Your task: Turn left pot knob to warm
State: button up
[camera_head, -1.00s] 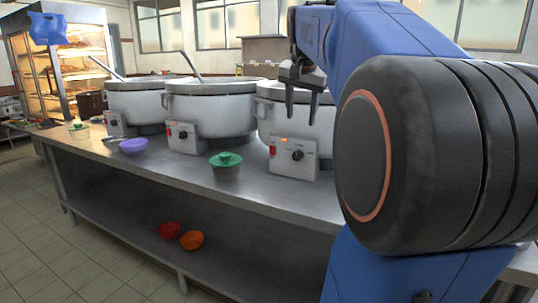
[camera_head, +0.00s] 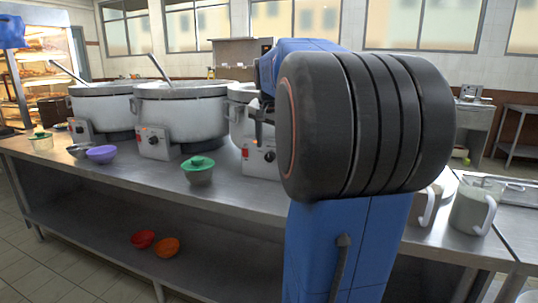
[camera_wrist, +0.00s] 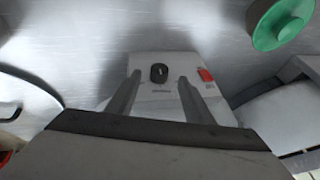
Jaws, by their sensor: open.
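Three large white pots stand in a row on the steel counter: a left pot (camera_head: 104,112), a middle pot (camera_head: 186,112) and a right pot (camera_head: 239,121). Each has a control box in front; the left pot's box (camera_head: 82,131) is small and its knob setting cannot be read. My gripper (camera_head: 260,138) is in front of the right pot, partly hidden by my arm. In the wrist view, my open fingers (camera_wrist: 160,90) point at a white control box with a black knob (camera_wrist: 158,73) and a red switch (camera_wrist: 206,75). The knob lies between the fingers in that view, apparently untouched.
A green-lidded bowl (camera_head: 199,171) and a purple bowl (camera_head: 101,154) stand near the counter's front edge. The green lid also shows in the wrist view (camera_wrist: 283,25). Ladles rise from two pots. Red (camera_head: 143,239) and orange (camera_head: 167,248) bowls lie on the lower shelf. Pitchers (camera_head: 473,208) stand right.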

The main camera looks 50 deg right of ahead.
aim_at(266, 155)
jog(key=shift+x, duration=2.6)
jog(key=c, duration=1)
jog(key=shift+c, duration=0.2)
jog(key=shift+g, duration=0.3)
jog(key=shift+w+a+n+g+h, duration=0.1)
jog(key=shift+w+n+g+h, duration=0.15)
jog(key=shift+g, duration=0.35)
jog(key=shift+w+a+n+g+h, duration=0.15)
jog(key=shift+g+h, duration=0.2)
jog(key=shift+g, duration=0.25)
jog(key=g+h, duration=0.1)
jog(key=g, duration=0.3)
jog(key=shift+w+f+n+h, duration=0.2)
jog(key=shift+w+n+h, duration=0.15)
jog(key=shift+n+h, duration=0.05)
jog(key=g+h, duration=0.1)
jog(key=n+g+h, duration=0.1)
jog(key=g, duration=0.2)
jog(key=shift+w+a+f+g+h, duration=0.2)
jog(key=shift+w+f+g+h, duration=0.05)
jog(key=shift+f+g+h, duration=0.15)
